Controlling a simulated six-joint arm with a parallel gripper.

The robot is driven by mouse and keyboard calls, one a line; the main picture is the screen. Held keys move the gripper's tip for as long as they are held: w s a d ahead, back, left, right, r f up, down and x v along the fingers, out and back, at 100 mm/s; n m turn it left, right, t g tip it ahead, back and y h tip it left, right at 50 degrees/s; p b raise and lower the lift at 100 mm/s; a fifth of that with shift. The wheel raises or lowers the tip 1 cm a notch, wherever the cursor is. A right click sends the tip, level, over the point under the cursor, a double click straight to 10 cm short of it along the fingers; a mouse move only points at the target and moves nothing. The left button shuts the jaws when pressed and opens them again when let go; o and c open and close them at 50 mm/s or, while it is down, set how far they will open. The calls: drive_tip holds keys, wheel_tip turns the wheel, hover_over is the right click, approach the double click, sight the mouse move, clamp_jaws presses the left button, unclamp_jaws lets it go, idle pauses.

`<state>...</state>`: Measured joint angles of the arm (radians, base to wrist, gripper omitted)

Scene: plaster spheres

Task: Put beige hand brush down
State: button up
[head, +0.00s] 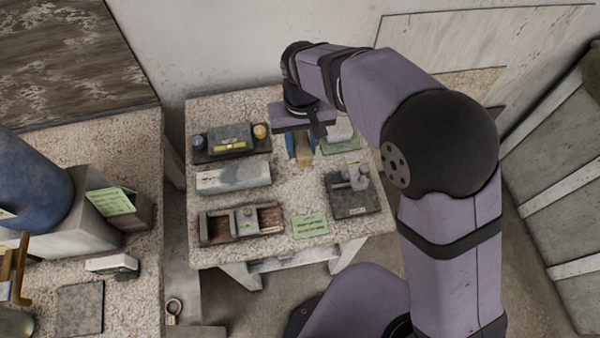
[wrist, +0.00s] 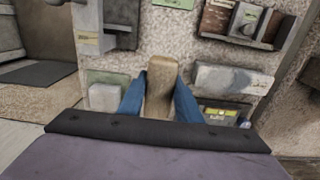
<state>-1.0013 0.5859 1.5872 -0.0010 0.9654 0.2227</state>
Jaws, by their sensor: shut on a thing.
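The beige hand brush (wrist: 161,82) is between the blue fingers of my gripper (wrist: 160,108) in the wrist view. The gripper is shut on it, and its beige end sticks out past the fingertips. In the head view my gripper (head: 300,152) is over the back middle of the speckled table (head: 290,105), with a small part of the brush (head: 305,157) showing below. The rest of the brush is hidden by my gripper and wrist. I cannot tell whether the brush touches the table.
Left of the gripper are a dark tray (head: 210,150) with a box and round items, a pale block (head: 233,178) and a brown sectioned tray (head: 218,227). Right are a green mat (head: 338,147) with a white block and a dark stand (head: 352,205). A green card (head: 310,224) lies in front.

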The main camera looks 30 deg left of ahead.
sight(300, 174)
drive_tip(key=shift+s+a+f, duration=0.1)
drive_tip(key=shift+s, duration=0.05)
drive_tip(key=shift+f+p, duration=1.65)
drive_tip(key=shift+f, duration=3.3)
drive_tip(key=shift+f, duration=0.15)
drive_tip(key=o, duration=0.9)
drive_tip(key=shift+o, duration=0.2)
wheel_tip(300, 174, up, 12)
drive_tip(key=b, duration=0.4)
drive_tip(key=shift+r, duration=0.2)
